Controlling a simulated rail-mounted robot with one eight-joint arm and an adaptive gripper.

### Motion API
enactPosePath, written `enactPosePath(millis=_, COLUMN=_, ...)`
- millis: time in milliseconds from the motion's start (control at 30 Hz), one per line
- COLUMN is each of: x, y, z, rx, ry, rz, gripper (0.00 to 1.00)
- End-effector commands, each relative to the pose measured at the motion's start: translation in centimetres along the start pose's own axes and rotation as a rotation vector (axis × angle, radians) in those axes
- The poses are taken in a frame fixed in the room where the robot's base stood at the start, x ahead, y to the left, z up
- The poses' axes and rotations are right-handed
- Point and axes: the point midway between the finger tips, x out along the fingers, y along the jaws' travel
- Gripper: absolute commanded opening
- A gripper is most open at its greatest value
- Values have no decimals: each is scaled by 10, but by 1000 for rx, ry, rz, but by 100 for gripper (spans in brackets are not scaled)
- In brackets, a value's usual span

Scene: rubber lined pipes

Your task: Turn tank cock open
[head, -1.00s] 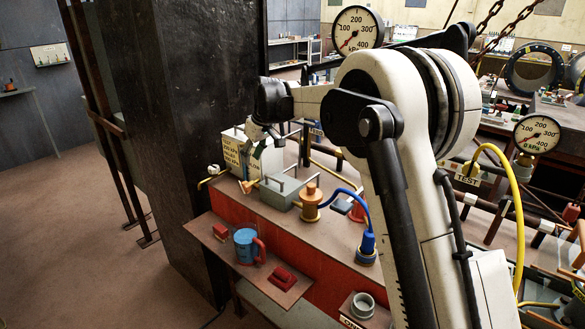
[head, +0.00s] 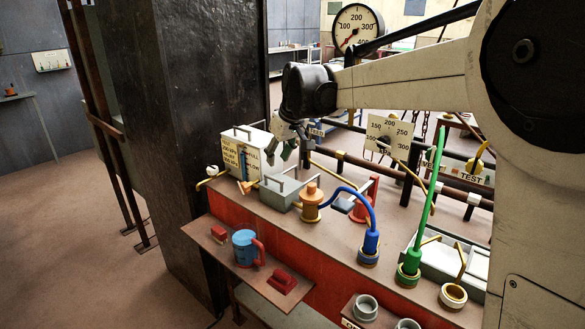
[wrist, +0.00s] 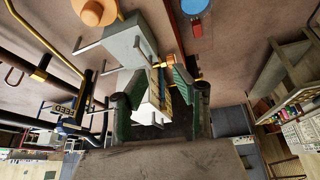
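The white tank (head: 232,143) stands at the left end of the bench, with printed labels and a blue and yellow gauge strip on its front. A small orange-brass cock (head: 248,186) sits low at its front corner. In the wrist view the tank (wrist: 147,107) lies beyond and between my fingers, and an orange-brass piece like the cock (wrist: 163,65) shows near the right fingertip. My gripper (head: 283,151) hangs above and right of the tank, behind it in the head view. Its green fingers (wrist: 157,76) are spread with nothing held. I see no contact with the cock.
A grey box with handles (head: 282,192) and an orange-brass fitting (head: 311,203) stand right of the tank. A blue hose (head: 366,205) arches beyond. A blue jug (head: 246,248) stands on the lower shelf. A dark column (head: 205,100) rises behind.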

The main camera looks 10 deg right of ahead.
Motion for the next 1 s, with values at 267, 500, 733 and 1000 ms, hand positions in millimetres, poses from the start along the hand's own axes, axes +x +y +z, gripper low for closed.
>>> enactPosePath(millis=267, x=-19, y=-3, z=36, rx=47, ry=12, rz=25, gripper=27)
enactPosePath(millis=500, x=-28, y=-4, z=55, rx=72, ry=20, rz=40, gripper=27)
enactPosePath(millis=733, x=-31, y=-4, z=59, rx=78, ry=22, rz=43, gripper=27)
enactPosePath(millis=1000, x=-28, y=-4, z=58, rx=79, ry=17, rz=48, gripper=40)
